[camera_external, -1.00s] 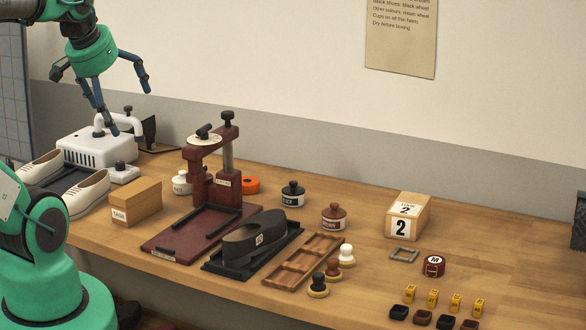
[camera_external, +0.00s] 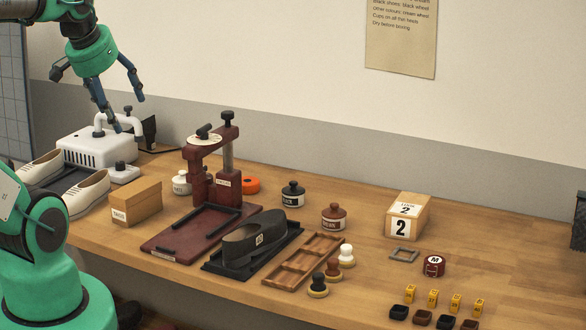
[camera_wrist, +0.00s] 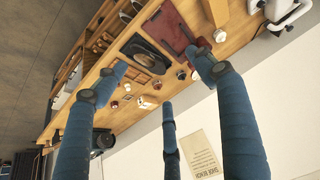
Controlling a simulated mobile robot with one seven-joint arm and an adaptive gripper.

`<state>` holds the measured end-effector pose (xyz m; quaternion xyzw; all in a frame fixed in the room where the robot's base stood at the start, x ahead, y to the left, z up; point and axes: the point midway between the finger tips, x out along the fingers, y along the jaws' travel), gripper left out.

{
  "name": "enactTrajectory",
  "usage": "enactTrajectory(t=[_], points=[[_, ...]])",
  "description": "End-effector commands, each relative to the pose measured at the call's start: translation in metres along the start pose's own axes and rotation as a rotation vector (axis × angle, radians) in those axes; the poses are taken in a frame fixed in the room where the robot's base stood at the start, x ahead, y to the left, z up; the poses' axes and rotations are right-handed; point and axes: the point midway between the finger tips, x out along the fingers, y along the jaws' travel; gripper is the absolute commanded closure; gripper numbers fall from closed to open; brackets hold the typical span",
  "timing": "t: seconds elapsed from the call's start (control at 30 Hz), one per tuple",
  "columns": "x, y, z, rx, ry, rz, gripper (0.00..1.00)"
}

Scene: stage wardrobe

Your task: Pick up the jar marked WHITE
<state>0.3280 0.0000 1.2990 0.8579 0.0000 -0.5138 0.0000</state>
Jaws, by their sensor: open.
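The white jar (camera_external: 181,183) stands on the bench in the external view, left of the maroon press (camera_external: 203,182) and partly hidden by it. Its label is too small to read. Two similar jars stand right of the press: a black one (camera_external: 292,194) and a brown one (camera_external: 334,217). My gripper (camera_external: 122,112) is high at the left, over the white machine with a curved pipe (camera_external: 95,148). Its fingers are spread and empty, well apart from the white jar.
A tan box (camera_external: 137,205) stands in front of the white jar. Cream shoes (camera_external: 88,194) lie at the left. A black shoe form (camera_external: 250,241) and wooden tray (camera_external: 303,262) lie in front.

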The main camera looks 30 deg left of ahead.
Motion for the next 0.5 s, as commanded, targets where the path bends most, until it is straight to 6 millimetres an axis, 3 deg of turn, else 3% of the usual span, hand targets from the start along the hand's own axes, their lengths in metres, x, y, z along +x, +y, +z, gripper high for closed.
enactTrajectory(t=[0.3, 0.5], points=[[0.000, 0.000, -0.002, -0.003, -0.001, -0.001, 0.30], [0.003, -0.003, -0.016, -0.028, -0.014, -0.006, 0.30]])
